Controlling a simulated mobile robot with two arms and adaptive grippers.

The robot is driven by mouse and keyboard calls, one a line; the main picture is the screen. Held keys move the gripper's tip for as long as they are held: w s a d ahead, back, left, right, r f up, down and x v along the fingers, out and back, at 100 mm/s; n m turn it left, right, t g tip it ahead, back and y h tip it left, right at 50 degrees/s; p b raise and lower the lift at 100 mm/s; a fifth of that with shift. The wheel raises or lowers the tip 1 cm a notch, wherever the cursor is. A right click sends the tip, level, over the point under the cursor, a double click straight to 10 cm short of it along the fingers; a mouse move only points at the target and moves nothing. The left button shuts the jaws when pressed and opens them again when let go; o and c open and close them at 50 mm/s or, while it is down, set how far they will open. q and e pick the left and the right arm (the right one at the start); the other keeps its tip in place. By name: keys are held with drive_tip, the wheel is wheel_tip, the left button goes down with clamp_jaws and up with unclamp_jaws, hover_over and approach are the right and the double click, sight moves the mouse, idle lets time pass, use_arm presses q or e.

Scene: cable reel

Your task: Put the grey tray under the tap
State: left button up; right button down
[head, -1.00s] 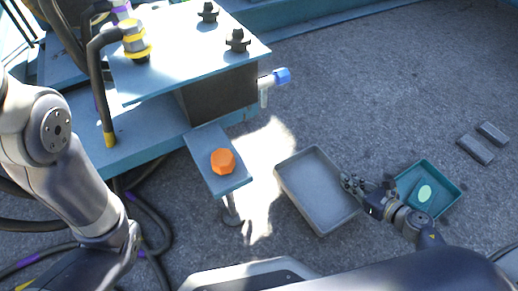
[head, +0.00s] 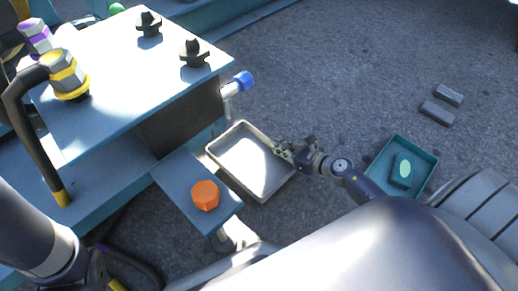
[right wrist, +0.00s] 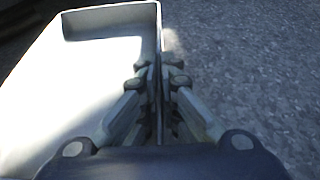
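The grey tray (head: 250,165) lies on the ground beside the blue bench, with sunlight on its inside. The tap (head: 229,93), pale with a blue handle (head: 243,81), sticks out from the block's right side. In the head view the tray's far corner is just below the tap; I cannot tell whether the spout is over it. My right gripper (head: 287,152) is at the tray's right wall. In the right wrist view the tray (right wrist: 70,90) is at left and the gripper's fingers (right wrist: 158,82) are closed on its wall. My left gripper is out of view.
A blue stand with an orange knob (head: 205,195) is close to the tray's near left side. A teal tray (head: 425,160) holding a teal piece with a pale green oval lies right of my right gripper. Two grey blocks (head: 437,112) lie farther right. Open ground is behind.

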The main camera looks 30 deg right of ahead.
sight(263, 147)
drive_tip(key=w+a, duration=0.2)
drive_tip(key=w, duration=0.1)
drive_tip(key=w+a, duration=0.1)
drive_tip(key=w, duration=0.1)
drive_tip(key=shift+w+a+f, duration=0.15)
drive_tip(key=shift+a+f, duration=0.05)
drive_tip(key=shift+a, duration=0.1)
wheel_tip(263, 147, down, 3)
drive_tip(key=b, duration=0.3)
drive_tip(key=shift+w+a, duration=0.1)
drive_tip(key=shift+f+b, duration=0.4)
drive_tip(key=shift+b, duration=0.25)
drive_tip(key=shift+r, duration=0.1)
drive_tip(key=c, duration=2.3)
unclamp_jaws()
drive_tip(key=shift+f, duration=0.25)
drive_tip(key=o, duration=0.5)
